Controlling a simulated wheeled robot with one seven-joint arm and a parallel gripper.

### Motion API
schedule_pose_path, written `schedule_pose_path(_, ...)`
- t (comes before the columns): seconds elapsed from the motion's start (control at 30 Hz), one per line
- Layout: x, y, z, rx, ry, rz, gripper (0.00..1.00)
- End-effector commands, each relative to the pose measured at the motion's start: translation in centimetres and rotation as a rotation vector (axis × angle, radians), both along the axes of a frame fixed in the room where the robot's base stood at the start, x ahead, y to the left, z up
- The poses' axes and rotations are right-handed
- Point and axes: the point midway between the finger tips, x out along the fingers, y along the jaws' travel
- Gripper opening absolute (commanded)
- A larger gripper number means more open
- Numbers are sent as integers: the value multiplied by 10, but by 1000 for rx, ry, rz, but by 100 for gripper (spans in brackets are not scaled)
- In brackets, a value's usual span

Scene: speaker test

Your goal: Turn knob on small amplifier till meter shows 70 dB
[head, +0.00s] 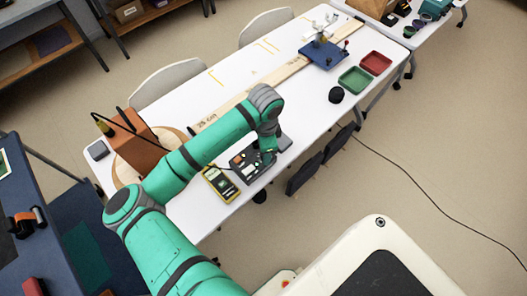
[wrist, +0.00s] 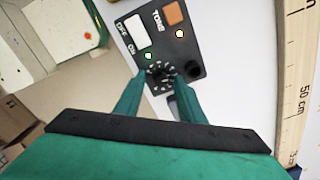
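The small amplifier (head: 249,163) is a dark box on the white table; it also shows in the wrist view (wrist: 139,59). It has an orange button, a white on/off switch and small lamps. A knob (wrist: 160,70) with white tick marks around it sits near its lower edge. My gripper (head: 268,157) is over the amplifier. In the wrist view its fingertips (wrist: 161,77) are on either side of the knob; whether they touch it is unclear. The yellow-edged meter (head: 220,183) lies left of the amplifier, its reading too small to read.
A brown wooden box (head: 140,147) stands on a round board at the table's left, with a dark cable nearby. A long wooden ruler (head: 225,107) lies along the table. Green (head: 355,80) and red (head: 376,63) trays and a blue stand (head: 323,54) are farther right.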

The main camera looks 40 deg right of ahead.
Motion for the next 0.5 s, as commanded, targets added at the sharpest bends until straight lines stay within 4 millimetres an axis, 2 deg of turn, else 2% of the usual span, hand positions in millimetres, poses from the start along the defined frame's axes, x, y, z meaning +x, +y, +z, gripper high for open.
schedule_pose_path(0.17, 1, 1, 2, 0, -1, 3, 36)
schedule_pose_path(0.27, 2, 0, 9, -1, -3, 2, 36)
schedule_pose_path(0.5, 1, 0, 50, -2, -4, 1, 36)
